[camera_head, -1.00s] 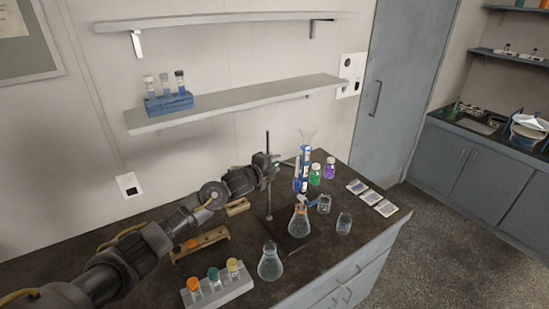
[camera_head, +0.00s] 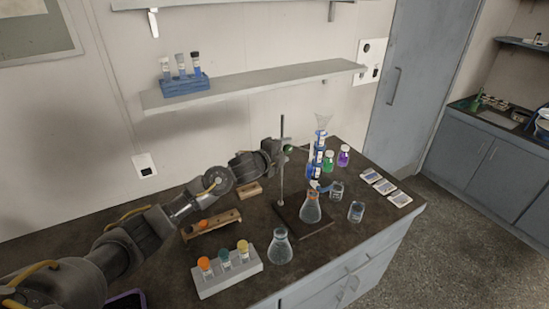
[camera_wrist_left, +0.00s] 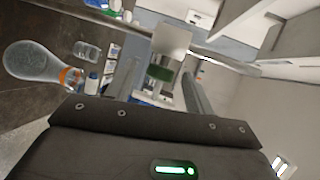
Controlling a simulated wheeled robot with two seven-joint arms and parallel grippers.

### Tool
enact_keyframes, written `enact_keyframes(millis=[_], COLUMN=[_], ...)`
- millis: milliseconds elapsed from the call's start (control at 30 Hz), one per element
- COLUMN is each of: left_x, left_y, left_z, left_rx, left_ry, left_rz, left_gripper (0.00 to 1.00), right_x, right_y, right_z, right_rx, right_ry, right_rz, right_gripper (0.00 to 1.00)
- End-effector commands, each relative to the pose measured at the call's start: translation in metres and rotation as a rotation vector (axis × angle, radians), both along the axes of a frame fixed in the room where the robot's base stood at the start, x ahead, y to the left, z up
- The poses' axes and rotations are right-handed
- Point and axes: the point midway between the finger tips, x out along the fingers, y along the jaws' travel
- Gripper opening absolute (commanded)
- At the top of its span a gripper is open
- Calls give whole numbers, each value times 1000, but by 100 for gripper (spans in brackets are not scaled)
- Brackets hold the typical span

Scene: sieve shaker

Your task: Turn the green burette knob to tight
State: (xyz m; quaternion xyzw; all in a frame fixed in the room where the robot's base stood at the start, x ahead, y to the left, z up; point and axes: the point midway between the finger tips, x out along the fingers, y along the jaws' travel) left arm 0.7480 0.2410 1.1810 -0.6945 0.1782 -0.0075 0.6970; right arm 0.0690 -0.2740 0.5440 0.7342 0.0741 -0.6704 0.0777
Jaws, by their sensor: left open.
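The burette (camera_head: 318,160), with blue labels and a clear funnel top, stands upright over a flask (camera_head: 310,208) with an orange collar. It is held beside a thin stand rod (camera_head: 282,180). In the left wrist view the green knob (camera_wrist_left: 160,73) is just ahead of the dark gripper body. My left gripper is open, close to the knob; contact cannot be told. My right gripper is not in view.
A white rack (camera_head: 228,275) with colour-capped vials and a second flask (camera_head: 280,248) stand at the front. A wooden rack (camera_head: 211,224) lies under my left arm. Small beakers (camera_head: 356,211) and flat cards (camera_head: 386,187) are at right. A wall shelf (camera_head: 260,85) is above.

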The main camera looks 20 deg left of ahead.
Motion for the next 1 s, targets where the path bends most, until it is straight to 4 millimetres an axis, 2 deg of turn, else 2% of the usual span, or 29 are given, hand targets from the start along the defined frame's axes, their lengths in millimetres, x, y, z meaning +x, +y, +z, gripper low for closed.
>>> enact_keyframes(millis=[33, 200, 400, 600, 867, 1000], left_x=[-9, -39, -66, -76, -76, -82], left_y=[3, 11, 18, 20, 21, 19], left_z=[-1, 7, 15, 19, 19, 10], left_rx=[1, 1, 0, 0, -1, -24], left_ry=[-2, -2, -1, 0, 0, 20], left_rz=[-2, -1, -2, -1, 0, 12], left_gripper=[53, 53, 53, 53, 53, 53], right_x=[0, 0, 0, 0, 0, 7], right_y=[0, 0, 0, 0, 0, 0], right_z=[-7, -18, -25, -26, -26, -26], right_rx=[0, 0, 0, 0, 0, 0], right_ry=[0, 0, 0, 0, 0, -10], right_rz=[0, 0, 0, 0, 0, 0], right_gripper=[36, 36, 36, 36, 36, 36])
